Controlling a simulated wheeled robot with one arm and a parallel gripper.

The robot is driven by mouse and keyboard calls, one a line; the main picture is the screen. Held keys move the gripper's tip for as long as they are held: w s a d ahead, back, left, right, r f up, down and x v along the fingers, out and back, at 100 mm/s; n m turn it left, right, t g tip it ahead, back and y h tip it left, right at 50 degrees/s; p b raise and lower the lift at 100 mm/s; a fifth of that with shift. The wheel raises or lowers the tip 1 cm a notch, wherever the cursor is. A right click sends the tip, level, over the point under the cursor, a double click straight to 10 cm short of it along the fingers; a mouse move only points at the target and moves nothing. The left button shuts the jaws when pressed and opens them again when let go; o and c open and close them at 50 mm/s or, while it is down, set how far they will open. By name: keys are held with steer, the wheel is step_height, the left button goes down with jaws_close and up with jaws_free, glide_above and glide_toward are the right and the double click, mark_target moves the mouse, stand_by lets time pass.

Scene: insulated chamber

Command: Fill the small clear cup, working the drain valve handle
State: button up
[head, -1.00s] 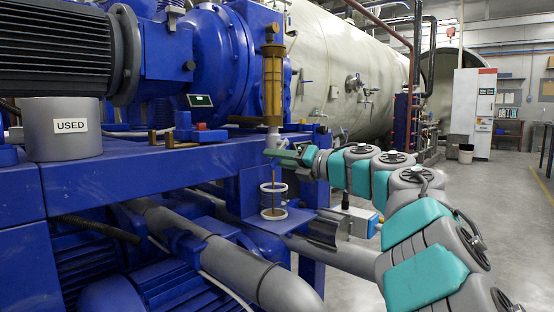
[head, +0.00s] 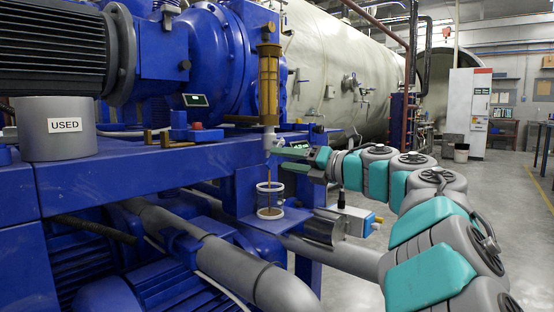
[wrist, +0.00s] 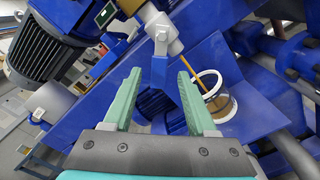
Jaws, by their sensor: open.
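The small clear cup (head: 270,199) with white rims stands upright on a blue ledge below the drain valve (head: 269,140). A thin brown stream falls from the valve into the cup, and brown liquid shows low in it. The cup also shows in the wrist view (wrist: 222,103), right of my fingers.
An amber sight glass (head: 268,85) stands above the valve. A grey container marked USED (head: 55,145) sits on the blue frame at left. A small box with a blue end (head: 352,220) and pipes are below my arm.

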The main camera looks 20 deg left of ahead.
steer(key=v, duration=0.3)
steer(key=shift+s+d, duration=0.2)
steer(key=shift+d, duration=0.15)
steer(key=shift+c, duration=0.3)
